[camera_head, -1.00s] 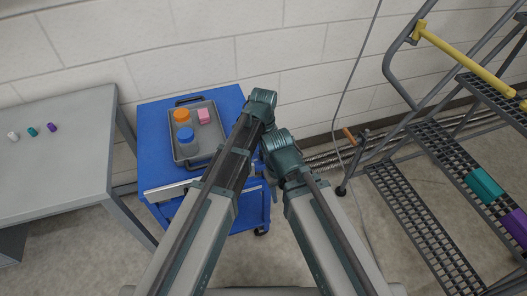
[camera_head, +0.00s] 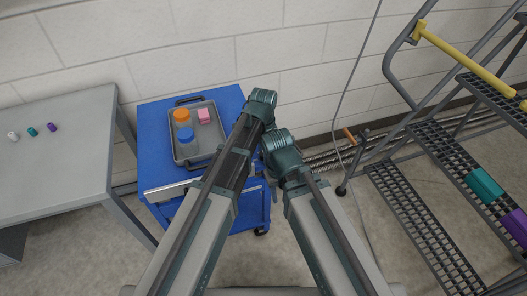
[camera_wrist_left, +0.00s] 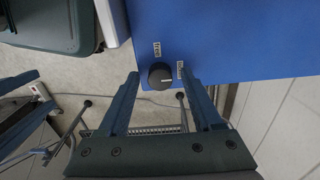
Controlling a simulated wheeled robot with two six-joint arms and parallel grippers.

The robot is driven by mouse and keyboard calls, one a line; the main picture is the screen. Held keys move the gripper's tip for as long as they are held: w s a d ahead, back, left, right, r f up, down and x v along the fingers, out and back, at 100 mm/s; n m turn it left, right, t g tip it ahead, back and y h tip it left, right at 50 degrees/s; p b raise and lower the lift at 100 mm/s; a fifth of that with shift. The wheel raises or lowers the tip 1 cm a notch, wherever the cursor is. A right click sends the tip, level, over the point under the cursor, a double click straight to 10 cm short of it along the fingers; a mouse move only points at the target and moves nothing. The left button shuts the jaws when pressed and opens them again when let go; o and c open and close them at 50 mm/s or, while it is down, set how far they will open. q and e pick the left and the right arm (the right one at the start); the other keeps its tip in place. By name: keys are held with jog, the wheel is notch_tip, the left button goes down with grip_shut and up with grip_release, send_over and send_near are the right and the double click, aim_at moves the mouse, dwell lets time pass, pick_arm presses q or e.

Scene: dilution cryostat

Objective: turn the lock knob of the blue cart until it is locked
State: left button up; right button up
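The blue cart (camera_head: 222,104) stands against the wall, partly hidden behind my arms in the head view. Its lock knob (camera_wrist_left: 160,76) shows in the left wrist view as a round black knob with a light pointer line, on a blue panel. A "free" label (camera_wrist_left: 157,50) is above it and a second label (camera_wrist_left: 180,70), probably "locked", is to its right. The pointer line looks turned toward the right-hand label. My left gripper (camera_wrist_left: 162,78) is open, with one finger on each side of the knob in the picture; gaps show between fingers and knob.
A grey tray (camera_head: 212,152) on the cart holds orange and blue containers and a pink block. A grey table (camera_head: 70,110) with small coloured pieces stands at left. Metal steps (camera_head: 410,215) with a yellow rail (camera_head: 465,60) stand at right.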

pick_arm(q)
jog(key=shift+r, duration=0.1)
notch_tip(320, 180, up, 14)
jog(key=p, duration=1.3)
jog(key=shift+f+p, duration=0.2)
jog(key=shift+p, duration=0.2)
jog(key=s+a+n, duration=0.5)
jog(key=a+n, duration=0.2)
jog(key=a, duration=0.1)
jog(key=s+a+n, duration=0.6)
jog(key=a+n, duration=0.1)
jog(key=a, duration=0.2)
jog(key=s+d+m+y, duration=0.1)
jog(key=s+d+m, duration=0.2)
jog(key=d, duration=0.7)
jog(key=shift+s+d+r+p, duration=0.2)
jog(key=shift+s+r+p, duration=0.2)
jog(key=shift+s, duration=0.8)
